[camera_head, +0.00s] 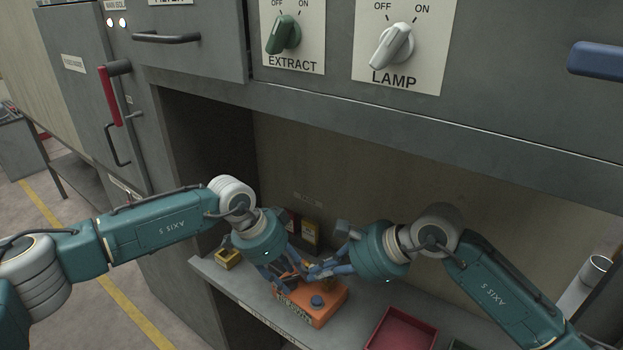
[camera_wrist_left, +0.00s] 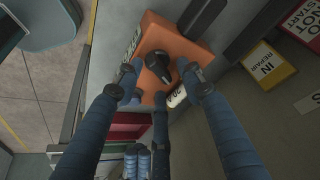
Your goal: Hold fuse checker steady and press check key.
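The fuse checker (camera_head: 325,315) is an orange box with a label on its front side, standing on the shelf. A round blue key (camera_head: 317,300) shows on its top. My left gripper (camera_head: 287,276) reaches down over the checker's left part. In the left wrist view, the orange checker (camera_wrist_left: 187,45) has a black knob (camera_wrist_left: 158,66), and the left gripper's fingers (camera_wrist_left: 160,70) stand apart on either side of it, with gaps visible. My right gripper (camera_head: 312,273) is over the checker from the right; its fingers (camera_wrist_left: 138,160) look close together in the wrist view, with nothing visible between them.
A red tray (camera_head: 402,332) is on the shelf to the right. A small yellow box (camera_head: 228,258) stands at the left. Labelled signs (camera_wrist_left: 268,65) are behind the checker. The cabinet front with EXTRACT and LAMP knobs (camera_head: 392,45) overhangs the shelf.

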